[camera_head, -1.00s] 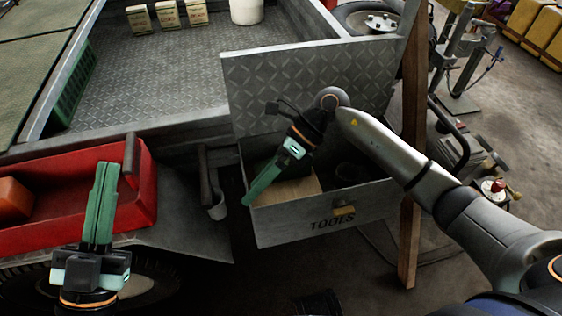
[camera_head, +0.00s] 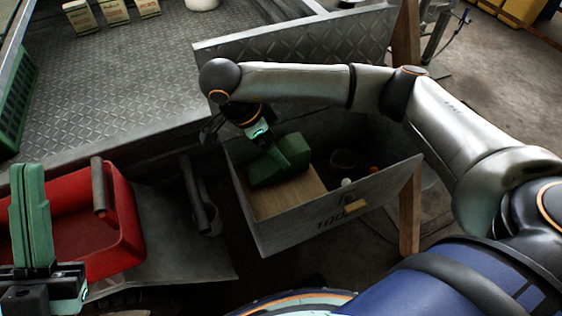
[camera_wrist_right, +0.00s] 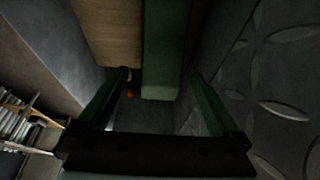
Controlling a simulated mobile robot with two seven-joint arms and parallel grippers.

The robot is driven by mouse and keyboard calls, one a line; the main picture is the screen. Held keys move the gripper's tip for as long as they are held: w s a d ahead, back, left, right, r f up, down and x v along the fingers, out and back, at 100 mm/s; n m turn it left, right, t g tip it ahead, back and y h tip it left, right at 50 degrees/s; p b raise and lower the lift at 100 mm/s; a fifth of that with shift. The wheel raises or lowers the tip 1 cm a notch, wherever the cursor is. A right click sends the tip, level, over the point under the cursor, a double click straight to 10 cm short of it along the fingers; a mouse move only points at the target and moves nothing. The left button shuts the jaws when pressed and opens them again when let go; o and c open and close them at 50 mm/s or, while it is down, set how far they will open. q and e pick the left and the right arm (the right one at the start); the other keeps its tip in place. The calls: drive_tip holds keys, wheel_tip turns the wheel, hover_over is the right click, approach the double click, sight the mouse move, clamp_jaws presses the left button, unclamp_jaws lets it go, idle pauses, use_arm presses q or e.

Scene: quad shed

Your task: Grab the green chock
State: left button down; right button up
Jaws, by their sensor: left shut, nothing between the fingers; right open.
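The green chock (camera_head: 294,148) lies on the wooden board (camera_head: 290,196) inside the open metal tool drawer (camera_head: 330,215). My right gripper (camera_head: 276,160) points down into the drawer at the chock and partly covers it in the head view. In the right wrist view the green chock (camera_wrist_right: 165,50) shows between the spread fingers of the right gripper (camera_wrist_right: 160,74), with a gap to each finger. The gripper is open and the chock is not gripped. My left gripper (camera_head: 28,165) is shut and empty, over the red tray at the lower left.
An upright diamond-plate panel (camera_head: 290,45) stands behind the drawer. A wooden post (camera_head: 409,212) stands at its right. The drawer also holds a small white item (camera_head: 347,183) and a red one (camera_head: 373,170). The red tray (camera_head: 125,225) is at the left.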

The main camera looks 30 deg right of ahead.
sight(282, 150)
drive_tip(key=shift+x, duration=1.15)
drive_tip(key=b+x, duration=0.1)
drive_tip(key=x, duration=0.1)
drive_tip(key=b+x, duration=0.1)
drive_tip(key=x, duration=0.2)
drive_tip(key=shift+w+d+r, duration=0.15)
drive_tip(key=shift+d, duration=0.1)
drive_tip(key=shift+c, duration=0.4)
drive_tip(key=shift+r, duration=0.1)
clamp_jaws()
